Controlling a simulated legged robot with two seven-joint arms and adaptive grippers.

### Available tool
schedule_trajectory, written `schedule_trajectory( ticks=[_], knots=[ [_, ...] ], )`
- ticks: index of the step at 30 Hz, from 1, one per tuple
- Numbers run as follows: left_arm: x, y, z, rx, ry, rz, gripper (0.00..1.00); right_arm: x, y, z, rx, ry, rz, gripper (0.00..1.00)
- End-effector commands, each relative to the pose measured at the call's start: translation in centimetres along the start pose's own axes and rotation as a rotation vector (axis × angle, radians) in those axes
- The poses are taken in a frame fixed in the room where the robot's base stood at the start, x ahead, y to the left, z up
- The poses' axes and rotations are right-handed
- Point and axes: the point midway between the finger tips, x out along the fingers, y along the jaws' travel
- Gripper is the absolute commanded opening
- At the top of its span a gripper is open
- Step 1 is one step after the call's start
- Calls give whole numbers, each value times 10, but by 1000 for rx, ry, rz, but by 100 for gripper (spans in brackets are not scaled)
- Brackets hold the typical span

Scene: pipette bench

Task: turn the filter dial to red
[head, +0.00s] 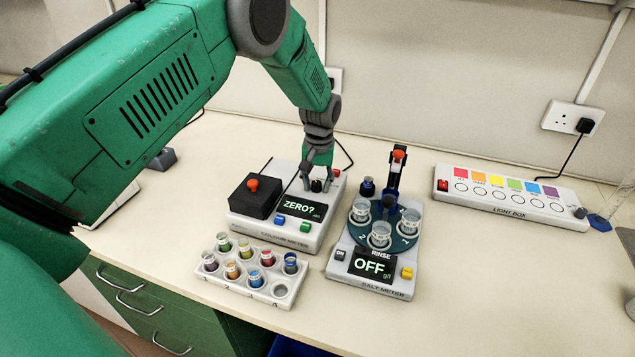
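The colour meter (262,226) is a pale box on the bench with a black block with an orange knob (254,184) and a screen reading "ZERO?" (301,208). A small dark dial (316,186) sits at its back right. My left gripper (317,183) points down over this dial, one finger on each side. The fingers look spread, with the dial between them; contact is too small to tell. The dial's colour marks and its setting are not readable here. My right gripper is not in view.
A rack of coloured vials (222,280) stands in front. The salt meter (388,285), reading "OFF", stands close on the right with a vial carousel and an upright post (396,165). A light box (487,206) with coloured squares is at the back right. Bench front right is clear.

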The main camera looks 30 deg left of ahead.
Motion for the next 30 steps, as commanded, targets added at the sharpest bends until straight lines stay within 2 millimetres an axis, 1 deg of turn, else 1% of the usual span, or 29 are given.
schedule_trajectory(
  ticks=[1,9,13,17,24,27,30],
  knots=[
    [2,0,1,0,-3,-1,44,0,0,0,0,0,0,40],
    [-1,0,0,1,3,1,44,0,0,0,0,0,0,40],
    [-10,0,-1,1,6,1,44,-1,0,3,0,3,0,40],
    [-32,0,-2,2,8,2,44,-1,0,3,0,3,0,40],
    [-83,0,-2,1,4,1,44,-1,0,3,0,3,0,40],
    [-99,0,-2,1,3,1,44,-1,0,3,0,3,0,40],
    [-110,0,-2,1,2,1,44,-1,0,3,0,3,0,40]
  ],
)
